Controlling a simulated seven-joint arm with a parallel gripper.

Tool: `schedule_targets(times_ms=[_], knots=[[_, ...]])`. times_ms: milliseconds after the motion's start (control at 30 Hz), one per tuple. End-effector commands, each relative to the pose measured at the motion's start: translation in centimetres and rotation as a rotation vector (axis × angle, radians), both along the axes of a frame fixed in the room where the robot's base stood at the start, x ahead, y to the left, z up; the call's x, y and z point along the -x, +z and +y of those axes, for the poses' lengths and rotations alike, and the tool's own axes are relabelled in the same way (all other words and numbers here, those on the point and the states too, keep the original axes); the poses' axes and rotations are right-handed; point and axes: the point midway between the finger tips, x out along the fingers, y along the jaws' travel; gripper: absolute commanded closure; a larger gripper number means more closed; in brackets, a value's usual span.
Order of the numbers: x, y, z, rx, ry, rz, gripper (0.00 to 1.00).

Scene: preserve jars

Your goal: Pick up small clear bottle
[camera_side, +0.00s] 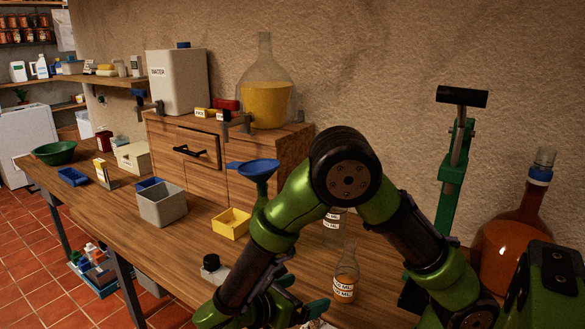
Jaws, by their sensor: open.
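A small clear bottle (345,287) with orange-brown contents and a white label stands upright near the front of the wooden bench. Another small clear bottle (331,224) with a white label stands behind it, its upper part hidden by my arm. I cannot tell which one the task names. My gripper (301,297) is low at the bottom edge of the side view, left of the front bottle and apart from it. Its jaws are open, and part of it is hidden by my forearm and cut by the frame. I see nothing held.
A dark-capped small jar (211,264) stands left of my forearm. A yellow bin (231,224), a grey bin (162,205) and a blue funnel (252,168) are further back. A green bench press (453,185) and large brown flask (513,245) stand right. Bare bench (130,215) lies left.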

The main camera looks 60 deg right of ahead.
Motion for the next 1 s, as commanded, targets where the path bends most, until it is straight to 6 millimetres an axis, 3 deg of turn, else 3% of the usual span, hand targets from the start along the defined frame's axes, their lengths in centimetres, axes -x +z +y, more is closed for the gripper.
schedule_targets(times_ms=[400,733,1000], knots=[[1.8,-3.3,-7.9,-0.002,-0.006,0.002,0.08],[2.5,-4.4,-10.5,-0.002,-0.006,0.001,0.08],[3.5,-5.8,-13.9,-0.002,-0.006,0.002,0.08]])
